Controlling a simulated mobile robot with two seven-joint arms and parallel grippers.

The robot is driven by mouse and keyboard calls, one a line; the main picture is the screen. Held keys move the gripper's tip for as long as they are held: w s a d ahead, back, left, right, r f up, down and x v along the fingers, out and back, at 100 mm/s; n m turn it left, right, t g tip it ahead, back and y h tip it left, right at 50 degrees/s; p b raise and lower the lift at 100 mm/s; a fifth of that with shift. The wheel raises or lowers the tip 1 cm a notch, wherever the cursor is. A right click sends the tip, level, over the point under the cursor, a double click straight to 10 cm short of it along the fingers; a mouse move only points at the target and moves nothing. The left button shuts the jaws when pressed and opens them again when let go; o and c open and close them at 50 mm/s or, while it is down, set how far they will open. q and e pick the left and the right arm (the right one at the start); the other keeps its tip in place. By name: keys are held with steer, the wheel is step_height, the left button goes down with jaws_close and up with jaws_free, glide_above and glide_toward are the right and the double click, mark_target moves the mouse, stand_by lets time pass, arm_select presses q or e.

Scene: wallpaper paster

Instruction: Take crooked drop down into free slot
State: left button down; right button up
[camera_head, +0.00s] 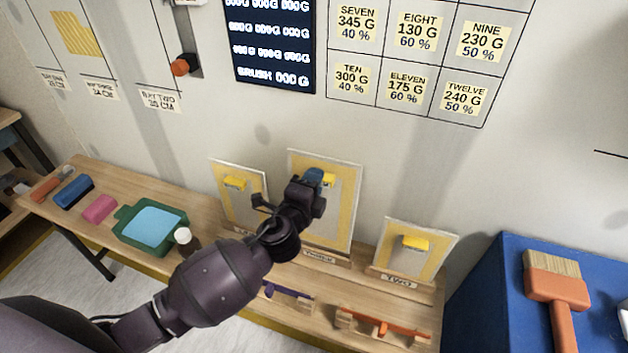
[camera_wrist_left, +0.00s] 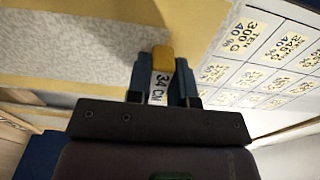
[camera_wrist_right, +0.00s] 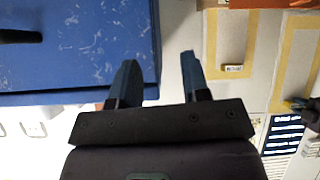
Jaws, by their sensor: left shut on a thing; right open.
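Several drops, grey sheets with yellow borders and yellow tabs, stand along the back of the wooden bench. The tall middle drop (camera_head: 341,215) has my left gripper (camera_head: 316,180) at its top. That gripper is shut on its yellow tab (camera_wrist_left: 162,54), with a "34 CM" tag between the fingers. I cannot tell whether its lower edge is clear of the bench. A left drop (camera_head: 238,200) is partly hidden by my arm. A smaller right drop (camera_head: 415,252) stands behind a "TWO" label. My right gripper (camera_wrist_right: 158,80) is open and empty beside a blue surface. A yellow patterned piece (camera_head: 77,35) hangs on the wall.
A brush (camera_head: 555,295) lies on the blue box (camera_head: 510,265). An orange knob (camera_head: 180,67) projects from the wall.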

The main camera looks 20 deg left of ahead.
arm_select(q)
steer(key=shift+f, duration=0.1)
arm_select(e)
steer(key=shift+s+f, duration=0.1)
steer(key=shift+f, duration=0.15)
